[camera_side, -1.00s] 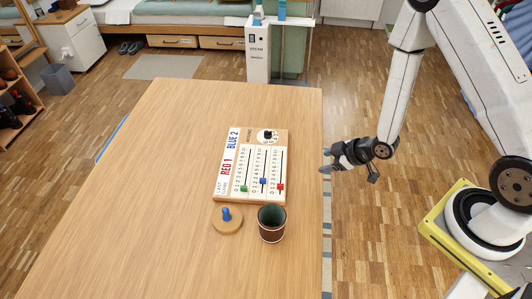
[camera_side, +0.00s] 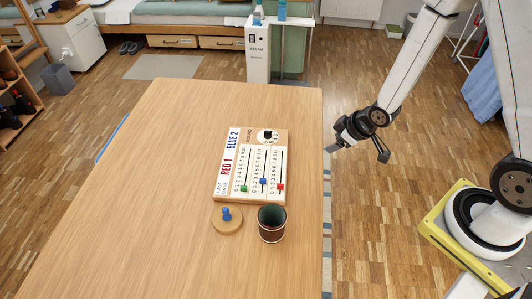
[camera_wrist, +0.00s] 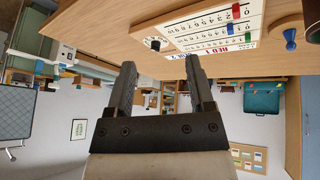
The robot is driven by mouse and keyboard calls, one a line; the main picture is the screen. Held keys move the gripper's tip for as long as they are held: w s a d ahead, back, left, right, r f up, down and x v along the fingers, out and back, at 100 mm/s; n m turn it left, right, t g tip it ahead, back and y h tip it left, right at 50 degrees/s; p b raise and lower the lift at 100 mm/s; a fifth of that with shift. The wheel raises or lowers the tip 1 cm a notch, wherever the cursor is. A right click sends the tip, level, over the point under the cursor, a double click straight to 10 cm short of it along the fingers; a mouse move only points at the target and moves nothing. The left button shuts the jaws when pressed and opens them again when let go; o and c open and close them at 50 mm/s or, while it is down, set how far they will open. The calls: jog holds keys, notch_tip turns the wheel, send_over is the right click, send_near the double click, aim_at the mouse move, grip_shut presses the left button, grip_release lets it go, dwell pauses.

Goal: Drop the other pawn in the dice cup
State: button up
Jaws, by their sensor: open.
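A blue pawn (camera_side: 226,214) stands upright on a round wooden disc (camera_side: 228,227) on the table. The pawn also shows in the wrist view (camera_wrist: 290,37), near the right edge. The dark dice cup (camera_side: 272,224) stands upright just right of the disc; its inside looks dark green and its bottom is hidden. In the wrist view only part of the cup shows at the right edge. My gripper (camera_side: 336,137) is off the table's right edge, up and right of the cup. In the wrist view my gripper (camera_wrist: 163,72) has its two fingers apart with nothing between them.
A wooden score board (camera_side: 252,165) with green, blue and red sliders and a black dial lies behind the disc and cup. The wooden table (camera_side: 150,200) is clear on its left and far parts. A white steam cabinet (camera_side: 258,52) stands beyond the table.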

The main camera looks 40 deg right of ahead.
jog(key=s+a+r+m+g, duration=0.1)
jog(key=s+r+m+g, duration=0.1)
jog(key=s+r, duration=0.2)
jog(key=shift+r+m+h, duration=0.4)
jog(key=shift+r, duration=1.1)
jog(key=shift+m+g, duration=0.7)
jog(key=shift+m, duration=0.1)
jog(key=shift+s+a+r, duration=0.3)
jog(key=shift+s+r, duration=0.3)
jog(key=shift+s+a+r, duration=0.3)
jog(key=shift+s+r, duration=0.35)
jog(key=shift+s+a+r, duration=0.3)
jog(key=shift+s+r, duration=0.3)
